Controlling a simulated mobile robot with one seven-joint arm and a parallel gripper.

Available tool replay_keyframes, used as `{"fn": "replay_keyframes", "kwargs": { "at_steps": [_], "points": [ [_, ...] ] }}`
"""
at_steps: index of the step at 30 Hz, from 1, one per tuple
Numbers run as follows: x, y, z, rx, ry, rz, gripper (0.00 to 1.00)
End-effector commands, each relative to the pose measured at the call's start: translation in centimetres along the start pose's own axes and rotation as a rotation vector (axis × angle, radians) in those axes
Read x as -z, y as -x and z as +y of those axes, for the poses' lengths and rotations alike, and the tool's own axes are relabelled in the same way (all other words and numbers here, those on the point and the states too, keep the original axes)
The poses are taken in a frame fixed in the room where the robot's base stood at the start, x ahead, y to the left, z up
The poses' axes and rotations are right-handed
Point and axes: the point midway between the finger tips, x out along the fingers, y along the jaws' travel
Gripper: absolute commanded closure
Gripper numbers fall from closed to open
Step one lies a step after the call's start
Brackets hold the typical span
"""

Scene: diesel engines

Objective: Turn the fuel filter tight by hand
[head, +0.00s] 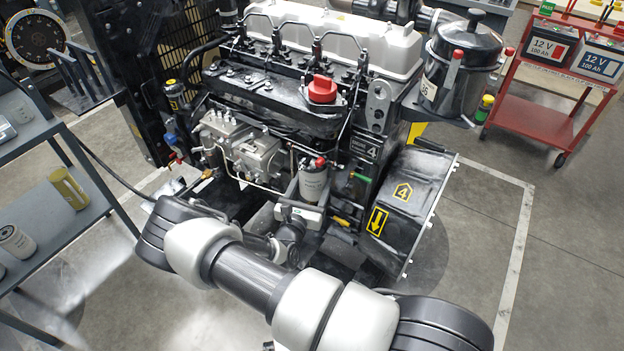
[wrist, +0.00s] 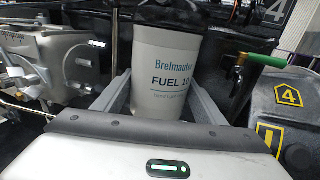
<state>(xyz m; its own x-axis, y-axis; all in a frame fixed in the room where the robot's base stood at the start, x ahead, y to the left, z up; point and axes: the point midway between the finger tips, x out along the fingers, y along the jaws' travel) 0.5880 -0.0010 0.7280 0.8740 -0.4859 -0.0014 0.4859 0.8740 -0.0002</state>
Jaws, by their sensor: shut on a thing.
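The fuel filter is a white-grey canister lettered "FUEL" (wrist: 168,55). In the head view the fuel filter (head: 313,184) sits upright low on the front side of the engine (head: 290,110), under a small red knob. My gripper (wrist: 168,105) is shut on the filter, with one finger on each side of its body. In the wrist view the filter's top meets a dark part above it, and its lower end is hidden behind my gripper's body. In the head view my gripper (head: 300,208) reaches the filter from the front, and my arm hides part of the area below.
A black box marked "4" (head: 408,195) stands close on the right, with a green-handled lever (head: 360,177) beside the filter. Metal fuel lines and a pump (head: 255,155) are close on the left. A shelf (head: 60,235) with spare canisters stands at far left.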

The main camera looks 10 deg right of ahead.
Motion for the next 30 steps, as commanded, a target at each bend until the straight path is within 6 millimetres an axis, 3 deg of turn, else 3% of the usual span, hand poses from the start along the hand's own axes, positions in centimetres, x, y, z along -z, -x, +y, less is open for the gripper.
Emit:
{"fn": "replay_keyframes", "kwargs": {
  "at_steps": [14,15,18,24,30],
  "points": [
    [-0.47,-0.18,0.09,-0.025,0.0,-0.011,0.81],
    [-0.47,-0.18,0.09,-0.025,0.0,-0.011,0.34],
    [-0.39,-0.15,0.07,-0.024,0.0,-0.009,0.17],
    [-0.22,-0.08,0.03,-0.023,0.0,-0.005,0.13],
    [-0.02,-0.02,-0.01,-0.023,0.001,-0.001,0.17]
  ]
}}
